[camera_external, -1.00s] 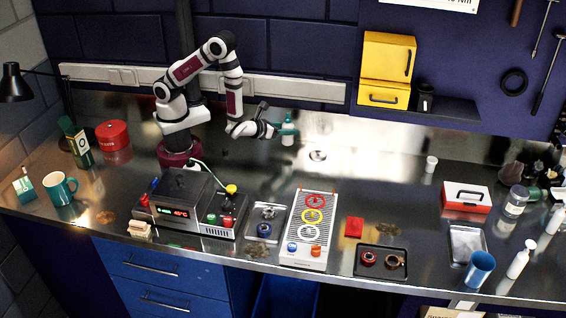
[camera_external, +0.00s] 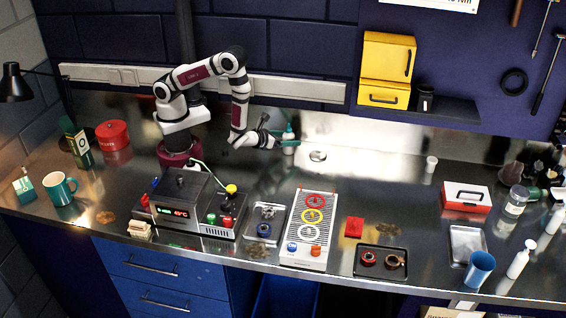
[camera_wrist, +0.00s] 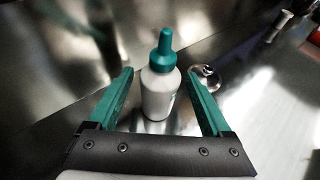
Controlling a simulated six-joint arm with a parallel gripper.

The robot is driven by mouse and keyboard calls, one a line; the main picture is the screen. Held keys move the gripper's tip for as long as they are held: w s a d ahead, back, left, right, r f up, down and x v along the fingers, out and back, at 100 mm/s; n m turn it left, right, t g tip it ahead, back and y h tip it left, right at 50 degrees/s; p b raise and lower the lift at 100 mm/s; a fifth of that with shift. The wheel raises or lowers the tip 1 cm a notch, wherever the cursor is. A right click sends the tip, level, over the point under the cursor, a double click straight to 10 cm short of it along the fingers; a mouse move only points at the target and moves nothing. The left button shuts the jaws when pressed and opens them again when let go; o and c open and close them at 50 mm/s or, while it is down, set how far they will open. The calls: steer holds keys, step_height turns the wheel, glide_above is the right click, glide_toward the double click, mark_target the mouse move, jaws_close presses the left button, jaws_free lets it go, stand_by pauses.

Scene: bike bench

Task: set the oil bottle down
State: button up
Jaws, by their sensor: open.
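The oil bottle, white with a teal cap, shows between my fingers in the wrist view (camera_wrist: 160,88). It looks upright on the steel bench. In the external view the oil bottle (camera_external: 288,138) is small, near the back of the bench, partly hidden by my gripper (camera_external: 290,144). In the wrist view my gripper (camera_wrist: 160,92) has its teal fingers spread to either side of the bottle, with gaps visible on both sides.
A small round metal piece (camera_external: 318,156) lies on the bench just right of the bottle. A white panel with coloured rings (camera_external: 311,228) and a grey box with a display (camera_external: 180,200) stand in front. The back middle of the bench is mostly clear.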

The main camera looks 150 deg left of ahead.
steer(key=shift+r, duration=0.15)
steer(key=s+v, duration=0.1)
steer(key=v, duration=1.1)
steer(key=s+d+r+n+g+h, duration=0.1)
steer(key=s+d+r+n+g, duration=0.1)
steer(key=r+n, duration=0.25)
steer(key=s+d+r+n+g+h, duration=0.1)
steer(key=s+d+r+n+h, duration=0.15)
steer(key=r, duration=0.35)
steer(key=s+d+r+n+t+h, duration=0.1)
steer(key=d+h, duration=0.3)
steer(key=d, duration=0.4)
steer(key=s+d+r+n+t+h, duration=0.2)
steer(key=d+n+t+h, duration=0.1)
steer(key=d, duration=0.5)
steer(key=shift+n+h, duration=0.3)
steer(key=shift+h, duration=0.25)
